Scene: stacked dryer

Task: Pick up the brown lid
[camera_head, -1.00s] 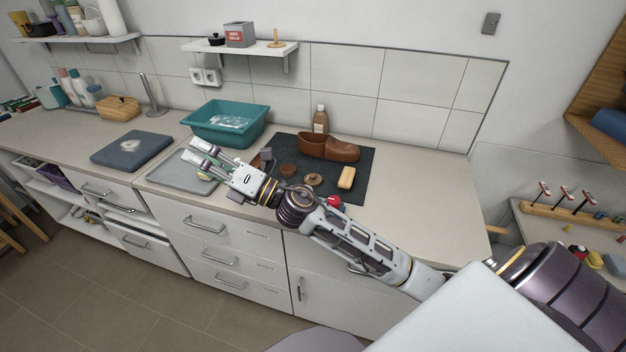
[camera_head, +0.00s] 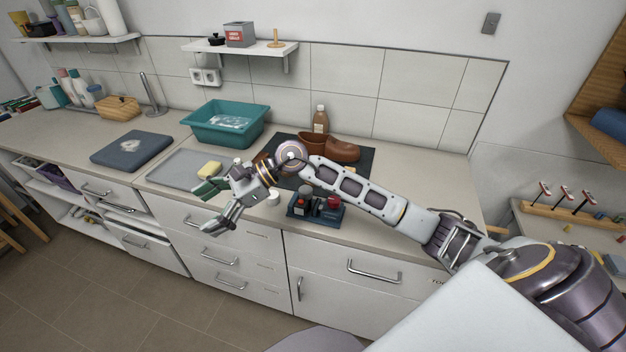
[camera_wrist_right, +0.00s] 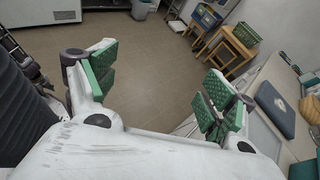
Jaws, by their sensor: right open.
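My right gripper (camera_head: 209,208) is open and empty, in front of the grey tray near the counter's front edge. In the right wrist view its green-padded fingers (camera_wrist_right: 160,88) stand wide apart with only floor between them. I cannot make out the brown lid now; my right arm covers much of the dark mat (camera_head: 366,160), where small brown round things lay earlier. A blue caddy (camera_head: 318,208) with small jars stands at the counter's front, just below my forearm. My left gripper is not in view.
A teal basin (camera_head: 224,123) is behind the grey tray (camera_head: 178,168), which bears a yellow sponge (camera_head: 209,168). A folded blue cloth (camera_head: 132,149) lies left. The counter's right end is clear.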

